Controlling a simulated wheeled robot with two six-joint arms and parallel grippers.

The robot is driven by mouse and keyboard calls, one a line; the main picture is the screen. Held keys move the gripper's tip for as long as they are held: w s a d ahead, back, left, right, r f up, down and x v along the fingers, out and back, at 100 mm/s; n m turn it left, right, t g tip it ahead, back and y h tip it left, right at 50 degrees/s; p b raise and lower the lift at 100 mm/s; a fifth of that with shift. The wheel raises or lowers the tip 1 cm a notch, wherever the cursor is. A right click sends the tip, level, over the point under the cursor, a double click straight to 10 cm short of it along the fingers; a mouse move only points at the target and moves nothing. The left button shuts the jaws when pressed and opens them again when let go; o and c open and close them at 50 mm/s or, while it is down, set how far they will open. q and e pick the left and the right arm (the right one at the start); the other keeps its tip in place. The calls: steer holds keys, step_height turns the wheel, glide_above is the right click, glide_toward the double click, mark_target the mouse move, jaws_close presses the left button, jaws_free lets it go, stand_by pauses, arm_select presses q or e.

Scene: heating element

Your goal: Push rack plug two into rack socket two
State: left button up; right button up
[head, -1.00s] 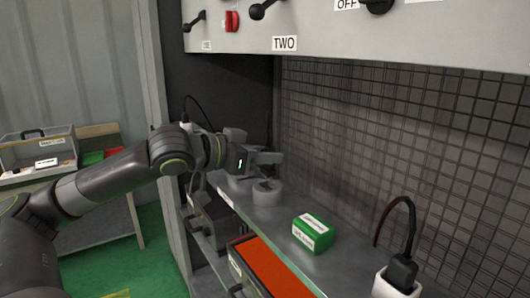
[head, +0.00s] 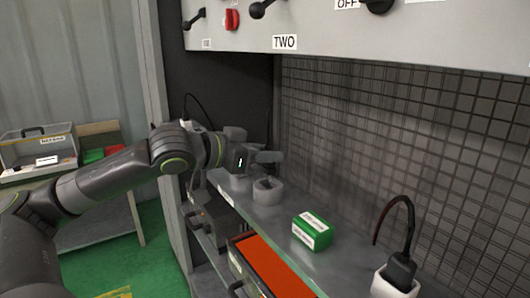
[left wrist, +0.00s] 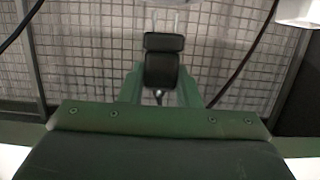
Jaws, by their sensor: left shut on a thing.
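My left gripper (head: 268,157) is shut and reaches over the back of the shelf, above a grey round cup-like piece (head: 268,190). In the left wrist view a small black plug-like block (left wrist: 162,70) sits between the green fingers, which are shut on it. A pale piece (left wrist: 172,3) shows just beyond it at the top edge. Whether the block is seated in a socket cannot be told. A white socket (head: 393,287) at the front right holds another black plug (head: 402,268) with a cable. No number is readable on either plug. My right gripper is not in view.
A green labelled box (head: 312,232) stands on the grey shelf (head: 258,215). An orange-topped drawer (head: 268,265) sits below. A panel with levers and a TWO label (head: 284,42) overhangs above. A wire-mesh wall (head: 400,140) closes the back.

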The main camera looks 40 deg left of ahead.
mark_target(264, 171)
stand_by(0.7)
arm_select(q)
steer(key=shift+p, duration=0.55)
steer(key=shift+f+b, duration=0.3)
steer(key=shift+f, duration=0.1)
steer(key=shift+f+b, duration=1)
steer(key=shift+f, duration=0.75)
steer(key=o, duration=1)
steer(key=shift+o, duration=0.2)
steer(key=shift+r, duration=0.1)
